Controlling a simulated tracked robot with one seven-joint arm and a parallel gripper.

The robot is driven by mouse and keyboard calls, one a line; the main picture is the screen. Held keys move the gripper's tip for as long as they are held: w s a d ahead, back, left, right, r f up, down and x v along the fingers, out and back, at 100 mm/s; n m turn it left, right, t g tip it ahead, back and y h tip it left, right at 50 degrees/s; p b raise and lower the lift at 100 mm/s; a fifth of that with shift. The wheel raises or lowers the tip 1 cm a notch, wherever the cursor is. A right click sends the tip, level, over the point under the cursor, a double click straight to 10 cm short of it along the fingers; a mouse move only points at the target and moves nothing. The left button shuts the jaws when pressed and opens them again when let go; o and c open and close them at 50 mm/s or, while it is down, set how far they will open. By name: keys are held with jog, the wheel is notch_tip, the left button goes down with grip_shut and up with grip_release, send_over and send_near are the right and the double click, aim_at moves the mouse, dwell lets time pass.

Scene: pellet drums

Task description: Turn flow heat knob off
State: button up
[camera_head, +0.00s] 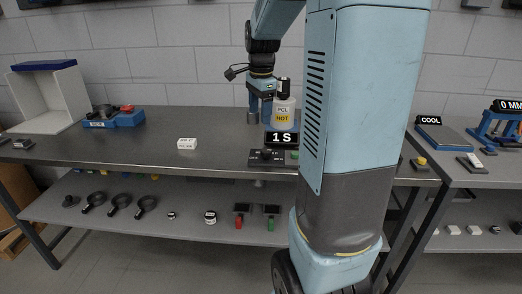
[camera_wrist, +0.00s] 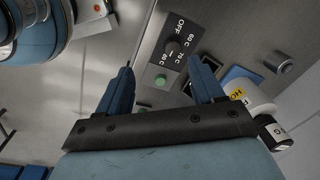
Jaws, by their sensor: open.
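The dark heat knob (camera_wrist: 172,47) sits on a control panel (camera_wrist: 150,62) in the wrist view, ringed by white labels OFF, 60 C, 70 C and 80 C. Which mark it points to is too small to tell.
A white bottle labelled PCL HOT (camera_head: 283,114) stands just right of my gripper, behind the black "1 S" display (camera_head: 282,138). A white labelled block (camera_head: 187,144) and a blue device (camera_head: 115,119) are farther left. The bench between them is mostly clear.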

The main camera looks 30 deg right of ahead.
aim_at(267, 150)
jog(key=w+d+f+m+g, duration=0.1)
jog(key=w+d+f+m, duration=0.3)
jog(key=d, duration=0.1)
notch_tip(267, 150, down, 14)
jog(key=shift+s+f, duration=0.1)
dwell(0.5)
jog(key=shift+c, duration=0.5)
jog(key=c, duration=1)
jog(key=shift+o, duration=0.2)
